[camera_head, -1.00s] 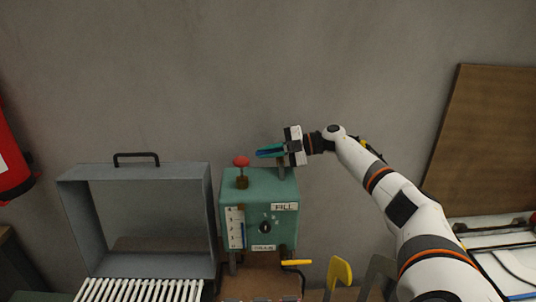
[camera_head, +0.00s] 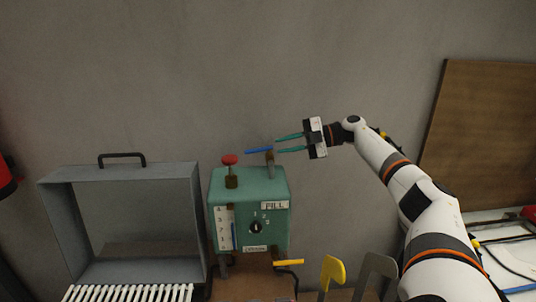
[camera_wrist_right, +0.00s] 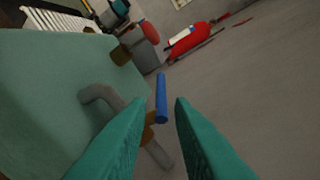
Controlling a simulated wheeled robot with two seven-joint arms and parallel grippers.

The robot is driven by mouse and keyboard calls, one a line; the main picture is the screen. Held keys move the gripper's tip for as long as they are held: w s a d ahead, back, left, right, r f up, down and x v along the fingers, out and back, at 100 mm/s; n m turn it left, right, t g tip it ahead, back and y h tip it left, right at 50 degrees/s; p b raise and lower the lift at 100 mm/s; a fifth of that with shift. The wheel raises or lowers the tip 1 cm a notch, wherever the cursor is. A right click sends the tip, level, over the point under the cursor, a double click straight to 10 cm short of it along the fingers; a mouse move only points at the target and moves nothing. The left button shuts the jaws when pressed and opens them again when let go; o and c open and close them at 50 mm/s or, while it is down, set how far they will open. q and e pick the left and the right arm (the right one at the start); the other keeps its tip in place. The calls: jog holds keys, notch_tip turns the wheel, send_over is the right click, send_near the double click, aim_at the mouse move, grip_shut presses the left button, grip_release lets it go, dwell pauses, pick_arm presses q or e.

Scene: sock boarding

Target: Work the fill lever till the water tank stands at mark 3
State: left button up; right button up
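The teal water tank (camera_head: 247,187) stands on a brown surface, with a FILL label and a small dial on its front. Its white gauge (camera_head: 222,240) carries numbered marks and a blue column (camera_head: 233,236); the column's top looks near mark 3, but is too small to read surely. The fill lever's blue handle (camera_head: 258,151) points left from a post on the tank's top; it also shows in the right wrist view (camera_wrist_right: 161,98). My right gripper (camera_head: 276,143) is open and empty, just right of the handle, its fingers pointing at it. My left gripper is out of view.
A red knob (camera_head: 230,160) rises from the tank's top left. A yellow-handled lever (camera_head: 288,263) sits low at its right. A grey open frame (camera_head: 190,225) with white slats (camera_head: 130,293) stands left. A brown board (camera_head: 483,135) leans at right.

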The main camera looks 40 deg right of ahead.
jog(key=v, duration=0.3)
jog(key=shift+s+d+r, duration=0.1)
jog(key=shift+s+d, duration=0.05)
jog(key=shift+d, duration=0.05)
jog(key=shift+o, duration=0.3)
dwell(1.3)
jog(key=shift+o, duration=1)
jog(key=n+g+h+p, duration=0.5)
jog(key=n+g+h, duration=0.25)
jog(key=n, duration=2.15)
send_near(257, 150)
jog(key=shift+t+h, duration=0.35)
jog(key=p+x, duration=0.1)
jog(key=x, duration=0.3)
jog(key=a+p+x, duration=0.1)
jog(key=x, duration=0.2)
jog(key=shift+a, duration=0.15)
